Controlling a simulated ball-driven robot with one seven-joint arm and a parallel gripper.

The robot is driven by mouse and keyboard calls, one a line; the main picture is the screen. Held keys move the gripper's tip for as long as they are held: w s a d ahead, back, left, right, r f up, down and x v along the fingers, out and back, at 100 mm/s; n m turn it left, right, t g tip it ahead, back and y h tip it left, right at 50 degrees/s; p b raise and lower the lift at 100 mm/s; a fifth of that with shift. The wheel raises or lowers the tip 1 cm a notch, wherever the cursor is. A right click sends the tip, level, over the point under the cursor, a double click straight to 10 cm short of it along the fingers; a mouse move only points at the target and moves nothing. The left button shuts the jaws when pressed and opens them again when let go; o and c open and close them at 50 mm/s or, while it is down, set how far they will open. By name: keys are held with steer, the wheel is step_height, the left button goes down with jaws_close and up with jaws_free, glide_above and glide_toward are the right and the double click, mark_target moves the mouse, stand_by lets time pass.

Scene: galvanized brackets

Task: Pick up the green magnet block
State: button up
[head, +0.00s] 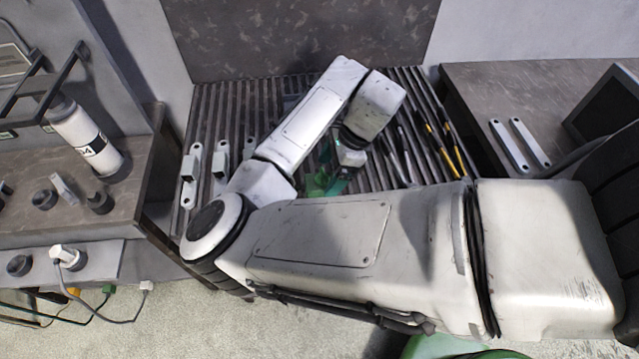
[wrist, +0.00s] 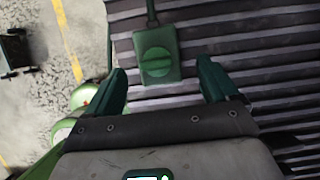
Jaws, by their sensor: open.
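The green magnet block (wrist: 157,68) lies on the ribbed slatted surface in the wrist view. It is dark green and roughly rectangular, with a round raised knob on top and a narrow dark bar running from its far end. My gripper (wrist: 165,84) is open and empty. Its two green fingers stand apart, one to each side of the block's near end in the picture, and the block is not gripped. The height of the fingers above it is hard to tell. In the head view, green parts show below my wrist, mostly hidden by my arm.
The slatted table (head: 262,95) holds pale metal brackets (head: 220,165) at left and slim tools (head: 443,150) with yellow at right. Left is a bench with a white cylinder (head: 88,138). A right-hand table (head: 480,85) carries two pale bars (head: 510,146).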

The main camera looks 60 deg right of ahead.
mark_target(320, 181)
steer(key=x, duration=0.3)
steer(key=shift+w+a+f+p, duration=0.1)
steer(key=shift+w+a+p, duration=0.1)
steer(key=shift+a+p, duration=0.15)
steer(key=shift+w+f, duration=0.2)
steer(key=shift+f, duration=0.45)
steer(key=shift+c, duration=0.3)
steer(key=shift+r, duration=0.1)
steer(key=c, duration=1.5)
